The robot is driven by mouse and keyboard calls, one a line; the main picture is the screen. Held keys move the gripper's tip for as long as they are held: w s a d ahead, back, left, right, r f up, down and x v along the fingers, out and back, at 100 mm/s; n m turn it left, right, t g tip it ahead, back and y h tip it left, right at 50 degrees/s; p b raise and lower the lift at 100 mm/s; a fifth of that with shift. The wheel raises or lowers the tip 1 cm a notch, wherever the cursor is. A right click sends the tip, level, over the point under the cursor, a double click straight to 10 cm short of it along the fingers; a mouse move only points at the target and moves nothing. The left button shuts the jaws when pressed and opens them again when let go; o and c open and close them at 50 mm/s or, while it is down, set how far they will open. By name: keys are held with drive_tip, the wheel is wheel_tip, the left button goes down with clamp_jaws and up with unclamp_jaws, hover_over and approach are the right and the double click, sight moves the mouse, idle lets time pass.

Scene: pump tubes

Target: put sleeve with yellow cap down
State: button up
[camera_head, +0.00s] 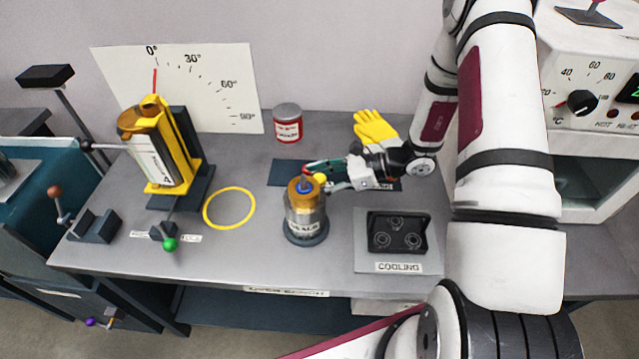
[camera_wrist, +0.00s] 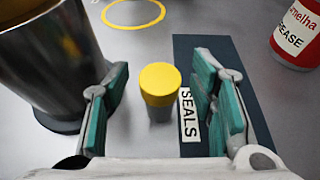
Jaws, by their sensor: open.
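The sleeve with the yellow cap (camera_wrist: 160,84) stands upright on the bench beside the dark SEALS mat (camera_wrist: 187,60) in the wrist view. My gripper (camera_wrist: 160,105) is open, with one teal finger on each side of the sleeve and a visible gap to both. In the head view my gripper (camera_head: 312,176) is low behind the metal canister. A small bit of yellow (camera_head: 320,178) shows there, probably the cap; the sleeve's body is hidden.
A metal canister (camera_head: 305,222) with a brass top stands close to my gripper, in front of the mat. A red-and-white grease tin (camera_head: 288,129) stands at the back. A COOLING block (camera_head: 398,235) is at right. The yellow ring (camera_head: 207,208) on the bench is empty.

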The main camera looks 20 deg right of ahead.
drive_tip(key=shift+c, duration=0.6)
clamp_jaws()
